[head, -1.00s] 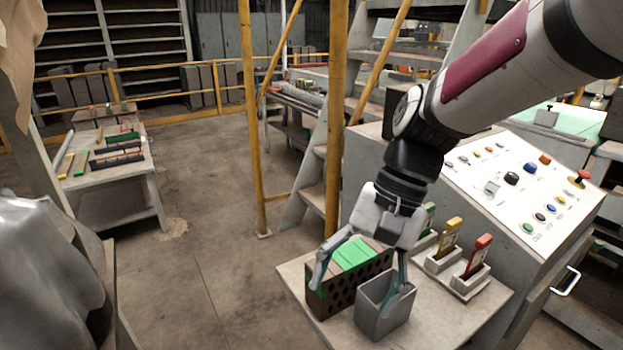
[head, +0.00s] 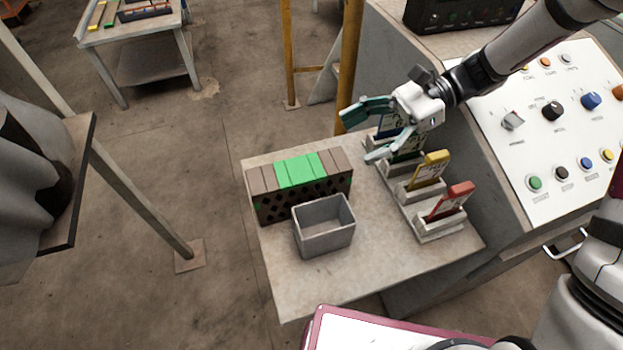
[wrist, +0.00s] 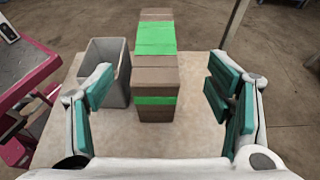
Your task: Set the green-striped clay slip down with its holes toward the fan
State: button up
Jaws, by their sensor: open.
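The green-striped clay slip (head: 301,190) is a long brown block with a wide green band over its top. It rests on the small table, and its side with rows of dark holes faces the viewer in the head view. In the wrist view the slip (wrist: 155,75) lies ahead, lengthwise, with green on its top and near end. My gripper (head: 362,132) is open and empty, behind and to the right of the slip, apart from it. Its teal-padded fingers are spread wide in the wrist view (wrist: 160,95). I cannot make out a fan.
A grey open bin (head: 324,226) stands right in front of the slip's holed side, hiding part of it. Yellow (head: 431,170) and red (head: 452,201) tags stand in holders to the right. A sloped control panel (head: 550,120) rises further right. The table's front is clear.

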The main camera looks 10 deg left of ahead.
aim_at(303, 168)
jog(key=x, duration=0.7)
jog(key=shift+s+p, duration=0.15)
jog(key=shift+p, duration=0.2)
jog(key=shift+s+x, duration=0.2)
jog(key=shift+x, duration=2.35)
jog(key=shift+d, duration=0.1)
jog(key=c, duration=1.2)
jog(key=shift+r, duration=0.1)
jog(key=shift+c, duration=0.9)
jog(key=shift+r, duration=0.1)
